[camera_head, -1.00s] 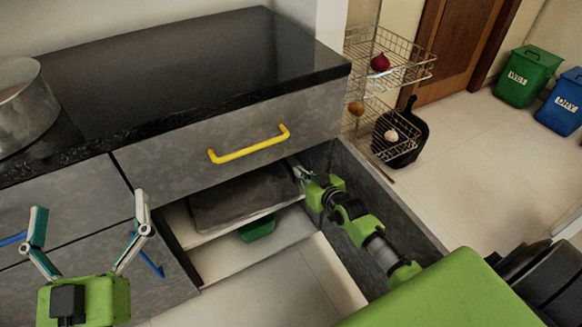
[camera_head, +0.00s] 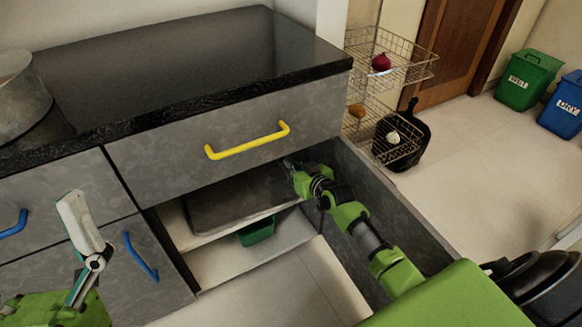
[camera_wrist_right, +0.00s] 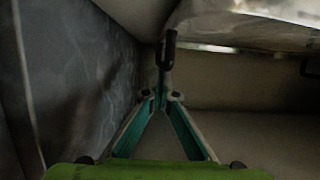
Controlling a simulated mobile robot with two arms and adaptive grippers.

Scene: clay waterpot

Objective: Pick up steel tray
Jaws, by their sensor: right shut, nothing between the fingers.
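The steel tray (camera_head: 235,204) is a dark grey flat sheet lying on the upper level inside the open cabinet under the counter. In the right wrist view the pale underside and edge of what looks like the tray (camera_wrist_right: 245,30) fill the upper right. My right gripper (camera_head: 289,165) is inside the cabinet at the tray's right end. Its tips meet (camera_wrist_right: 167,48) with nothing between them, just left of that edge. I cannot tell whether they touch it. My left gripper (camera_head: 82,225) is at the lower left, away from the tray, seen side-on with its opening unclear.
The cabinet's side wall (camera_wrist_right: 75,90) is close on the gripper's left in the wrist view. A drawer with a yellow handle (camera_head: 248,141) is above. A green container (camera_head: 257,230) sits below the tray. The black counter (camera_head: 190,70) overhangs the cabinet.

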